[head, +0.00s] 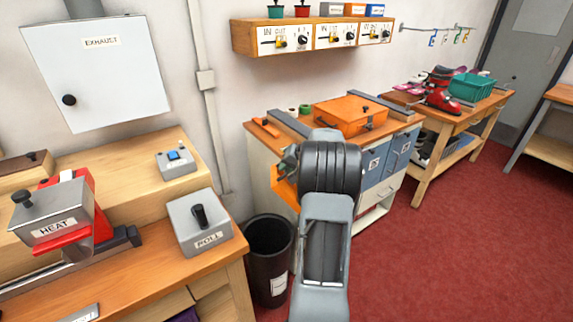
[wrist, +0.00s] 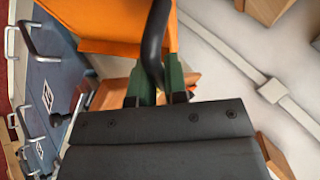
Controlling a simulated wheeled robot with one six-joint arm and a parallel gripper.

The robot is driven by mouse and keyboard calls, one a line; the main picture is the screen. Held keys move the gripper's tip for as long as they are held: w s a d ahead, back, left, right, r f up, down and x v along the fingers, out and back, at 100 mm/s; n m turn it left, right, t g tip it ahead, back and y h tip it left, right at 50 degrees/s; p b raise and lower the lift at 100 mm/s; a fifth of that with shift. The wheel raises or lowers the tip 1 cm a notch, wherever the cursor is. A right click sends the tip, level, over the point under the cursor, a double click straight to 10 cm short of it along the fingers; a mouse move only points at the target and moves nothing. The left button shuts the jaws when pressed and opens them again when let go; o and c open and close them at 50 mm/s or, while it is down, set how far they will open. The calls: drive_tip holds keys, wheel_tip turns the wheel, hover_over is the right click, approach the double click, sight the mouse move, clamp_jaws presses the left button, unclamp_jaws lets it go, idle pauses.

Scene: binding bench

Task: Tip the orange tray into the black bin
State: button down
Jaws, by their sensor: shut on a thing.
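The orange tray (head: 283,187) is in my gripper (head: 289,163), beside the cabinet front and mostly hidden by my wrist in the head view. In the wrist view the tray (wrist: 105,22) fills the upper left, and the green fingers of my gripper (wrist: 160,85) are closed around its black curved handle. I cannot tell the tray's exact tilt or see what is in it. The black bin (head: 268,262) stands on the floor, left of my arm and lower in the head view than the tray. Its mouth faces up and its inside looks dark.
A cabinet with blue doors (head: 375,165) stands behind my gripper, with an orange case (head: 350,114) on top. A wooden bench with a grey ROLL box (head: 202,225) is close to the bin's left. Red carpet (head: 460,230) is open to the right.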

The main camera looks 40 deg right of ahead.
wheel_tip(320, 180, up, 3)
drive_tip(key=n+g+h+p, duration=0.1)
drive_tip(key=g+h+p, duration=0.2)
drive_tip(key=p, duration=0.4)
drive_tip(key=shift+r+h+p, duration=0.15)
drive_tip(key=shift+h+p, duration=0.15)
drive_tip(key=shift+p, duration=0.1)
drive_tip(key=shift+r+g+h+p, duration=0.1)
drive_tip(key=shift+g+h+p, duration=0.25)
drive_tip(key=shift+p, duration=1.05)
